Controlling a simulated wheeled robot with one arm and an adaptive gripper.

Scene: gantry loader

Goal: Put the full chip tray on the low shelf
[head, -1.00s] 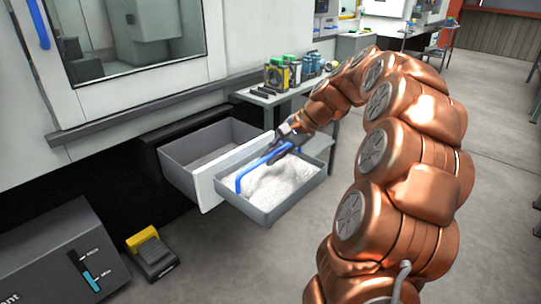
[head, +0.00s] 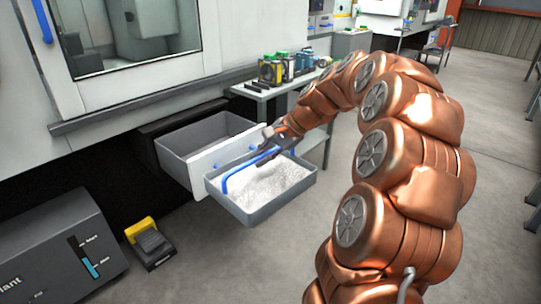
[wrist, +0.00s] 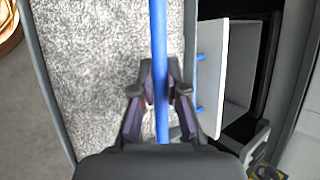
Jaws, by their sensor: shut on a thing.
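The full chip tray (head: 262,208) is a grey bin filled with pale metal chips, with a blue bar handle (head: 240,172) over it. My gripper (head: 268,154) is shut on the blue handle and holds the tray in the air in front of the open drawer. In the wrist view the gripper's fingers (wrist: 160,92) close around the blue handle (wrist: 158,40), with the chips (wrist: 95,80) beneath.
An open empty grey drawer (head: 182,133) with a white front sticks out of the machine, close behind the tray. A side table (head: 262,91) holds several tool holders. A foot pedal (head: 150,243) and a grey coolant box (head: 45,245) stand at lower left.

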